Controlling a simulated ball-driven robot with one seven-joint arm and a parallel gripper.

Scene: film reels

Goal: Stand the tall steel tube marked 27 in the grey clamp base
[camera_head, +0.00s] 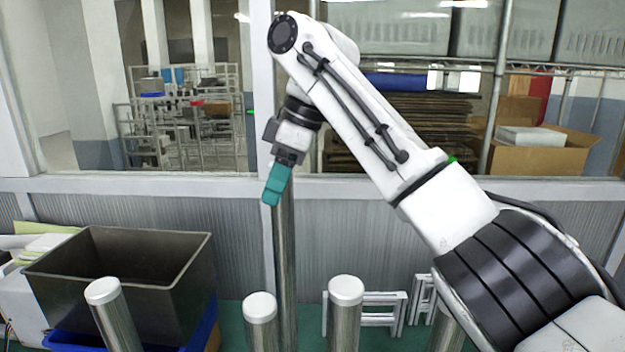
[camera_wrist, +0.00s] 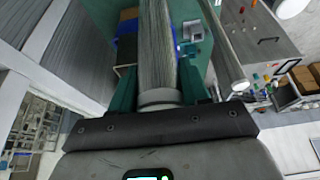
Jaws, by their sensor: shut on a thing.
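My gripper (camera_head: 275,185), with teal fingers, is shut on a tall steel tube (camera_head: 285,265) near its top end. The tube hangs close to upright, and its lower end is hidden below the picture. In the wrist view the same tube (camera_wrist: 157,50) runs away from me between the teal fingers (camera_wrist: 158,92), its pale end cap close to the jaws. No number 27 is readable on it. A small light grey block (camera_wrist: 192,30) stands beside the far part of the tube in the wrist view. I cannot tell whether it is the clamp base.
White-capped steel tubes (camera_head: 346,290) (camera_head: 260,305) (camera_head: 103,291) stand in the foreground; one more shows partly behind my arm. A dark open bin (camera_head: 120,268) stands at left by a blue crate. White frames (camera_head: 366,318) stand on the green surface at right. A windowed partition is behind.

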